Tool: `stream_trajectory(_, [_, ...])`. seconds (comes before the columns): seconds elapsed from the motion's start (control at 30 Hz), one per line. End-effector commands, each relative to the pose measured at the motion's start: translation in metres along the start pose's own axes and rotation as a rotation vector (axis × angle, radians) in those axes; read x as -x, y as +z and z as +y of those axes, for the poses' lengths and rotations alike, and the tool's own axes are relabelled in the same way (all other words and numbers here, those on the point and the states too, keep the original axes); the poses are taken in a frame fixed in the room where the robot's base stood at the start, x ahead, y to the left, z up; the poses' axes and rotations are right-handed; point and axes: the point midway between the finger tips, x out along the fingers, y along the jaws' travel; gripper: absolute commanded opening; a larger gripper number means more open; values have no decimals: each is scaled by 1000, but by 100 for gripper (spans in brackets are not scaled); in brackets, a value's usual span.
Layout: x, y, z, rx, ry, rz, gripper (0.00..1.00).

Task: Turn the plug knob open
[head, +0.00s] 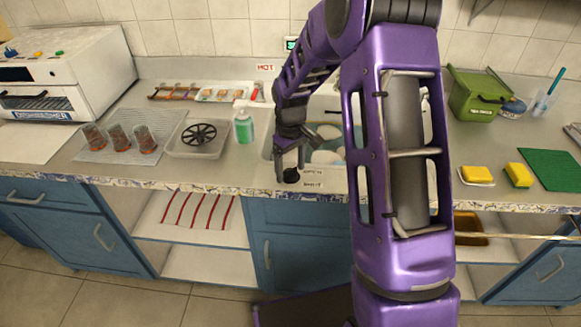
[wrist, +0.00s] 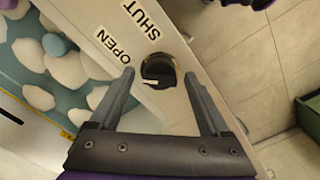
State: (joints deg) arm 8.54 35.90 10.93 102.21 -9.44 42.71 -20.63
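The plug knob (wrist: 160,66) is a round black knob with a short white mark on its lower-left part in the wrist view. It sits on a pale sink ledge (wrist: 180,103) beside the printed words OPEN (wrist: 112,47) and SHUT (wrist: 142,20). In the head view the dark knob (head: 291,176) is at the sink's front edge. My gripper (wrist: 158,77) is open, with one finger to each side of the knob in the wrist view. In the head view my gripper (head: 289,162) points down at the knob. I cannot tell whether the fingers touch it.
The sink basin (wrist: 45,75) holds blue-green water with white foam. A green soap bottle (head: 243,127) and a drain tray with a black wheel (head: 199,134) stand left of the sink. Glasses (head: 119,138) stand farther left. Yellow sponges (head: 476,174) lie to the right.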

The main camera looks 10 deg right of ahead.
Motion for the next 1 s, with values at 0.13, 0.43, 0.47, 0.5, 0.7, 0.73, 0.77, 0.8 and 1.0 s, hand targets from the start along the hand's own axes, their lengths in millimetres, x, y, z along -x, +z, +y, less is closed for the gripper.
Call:
stream_trajectory(0.13, [0, 0, 0, -1, 0, -1, 80])
stream_trajectory(0.43, [34, 0, 1, -2, 2, 3, 80])
stream_trajectory(0.47, [41, -1, 1, -3, 3, 4, 80])
stream_trajectory(0.5, [50, -1, 1, -3, 3, 4, 80])
stream_trajectory(0.7, [101, -1, 1, -1, 3, 5, 80])
stream_trajectory(0.73, [108, -1, 1, -2, 2, 4, 80])
stream_trajectory(0.77, [115, -1, 0, -2, 2, 4, 80])
stream_trajectory(0.8, [124, 0, 0, -2, 2, 4, 80])
stream_trajectory(1.0, [159, 0, 0, 0, 2, 2, 80])
